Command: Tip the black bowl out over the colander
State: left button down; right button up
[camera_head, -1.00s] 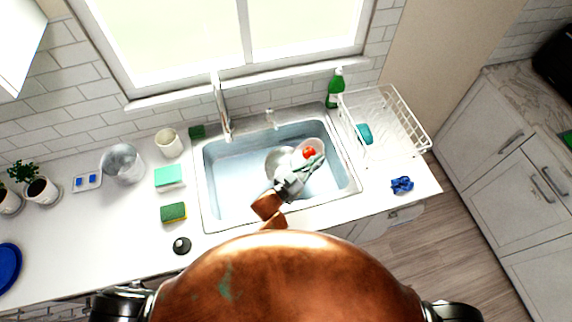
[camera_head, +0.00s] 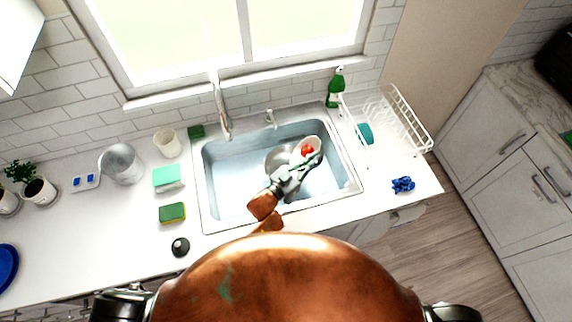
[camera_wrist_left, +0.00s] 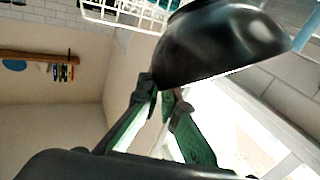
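The black bowl (camera_wrist_left: 222,45) shows its dark outer side in the left wrist view. In the head view the bowl (camera_head: 316,143) is tilted, with a pale-looking inside and a red round item (camera_head: 307,150) in it. My left gripper (camera_head: 309,161) grips the bowl's edge over the sink; its fingers (camera_wrist_left: 165,98) meet the rim in the left wrist view. A grey metal colander (camera_head: 277,158) is in the sink, just left of the bowl and partly hidden by my gripper. My right gripper is not in view.
The sink (camera_head: 226,185) has free floor at left. A faucet (camera_head: 221,105) and green bottle (camera_head: 335,88) stand behind it. A white dish rack (camera_head: 405,120) is at right. Sponges (camera_head: 172,212), a cup (camera_head: 167,142) and a glass container (camera_head: 122,163) are at left.

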pick_arm(q)
jog(key=shift+a+b, duration=0.15)
jog(key=shift+b, duration=0.2)
jog(key=shift+w+a+n+t+h+b, duration=0.15)
jog(key=shift+a+n+t+h+b, duration=0.25)
jog(key=shift+n+b, duration=0.55)
jog(key=shift+a+b, duration=0.15)
jog(key=shift+b, duration=0.2)
jog(key=shift+a, duration=0.1)
jog(key=shift+a, duration=0.1)
jog(key=shift+w+a+r+n+t+b, duration=0.1)
jog(key=shift+a+r+n+t+b, duration=0.2)
jog(key=shift+b, duration=0.3)
jog(key=shift+a+r+n+b, duration=0.1)
jog(key=shift+a+n+b, duration=0.3)
jog(key=shift+n+b, duration=0.25)
jog(key=shift+w+a+r+t, duration=0.1)
jog(key=shift+a+r+t, duration=0.2)
jog(key=shift+t, duration=0.1)
jog(key=c, duration=2.7)
grip_release()
jog(key=shift+n+b, duration=0.3)
jog(key=shift+b, duration=0.05)
